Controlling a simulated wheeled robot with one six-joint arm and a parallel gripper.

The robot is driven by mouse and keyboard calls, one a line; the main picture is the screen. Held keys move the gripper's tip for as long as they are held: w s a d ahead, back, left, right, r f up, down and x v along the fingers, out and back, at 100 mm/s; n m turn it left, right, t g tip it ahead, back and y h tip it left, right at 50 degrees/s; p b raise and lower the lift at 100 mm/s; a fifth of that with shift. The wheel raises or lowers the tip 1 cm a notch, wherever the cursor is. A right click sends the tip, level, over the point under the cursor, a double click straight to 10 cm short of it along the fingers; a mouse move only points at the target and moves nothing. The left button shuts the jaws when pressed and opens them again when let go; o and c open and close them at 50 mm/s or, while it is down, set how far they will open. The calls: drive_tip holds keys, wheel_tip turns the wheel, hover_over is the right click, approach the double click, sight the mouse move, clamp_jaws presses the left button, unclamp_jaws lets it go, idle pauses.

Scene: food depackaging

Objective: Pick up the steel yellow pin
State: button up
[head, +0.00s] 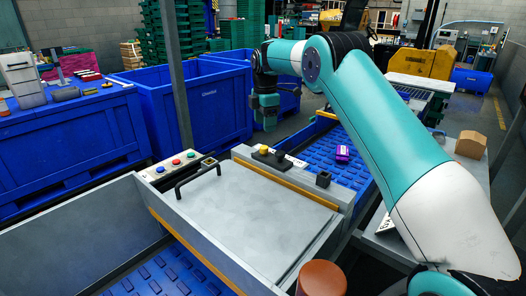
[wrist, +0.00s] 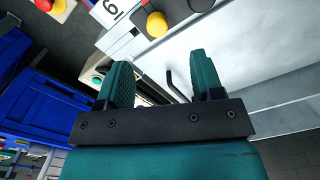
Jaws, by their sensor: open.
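The yellow pin (head: 264,150) sits with its yellow head up on the ledge beyond the grey lid, beside dark pins. In the wrist view a yellow knob on a dark base (wrist: 157,24) shows beyond the fingertips, left of centre; it looks like this pin. My gripper (head: 266,124) points down above the ledge area, apart from the pin. In the wrist view my gripper (wrist: 160,72) has its two teal fingers spread with nothing between them. The pin's lower part is hidden.
A grey lid (head: 250,215) with a black handle (head: 197,180) lies in front. A button panel (head: 177,164) is at its left. A blue conveyor (head: 350,172) carries a purple package (head: 342,153). Blue crates (head: 185,105) stand behind. A dark square socket (head: 323,179) is at the right.

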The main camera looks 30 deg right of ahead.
sight(264, 147)
wheel_tip(264, 147, down, 5)
drive_tip(key=shift+r+p, duration=0.2)
drive_tip(key=shift+p, duration=0.2)
drive_tip(key=shift+w+f+p, duration=0.2)
drive_tip(key=shift+f+p, duration=1)
drive_tip(key=shift+f, duration=1.45)
drive_tip(key=c, duration=1)
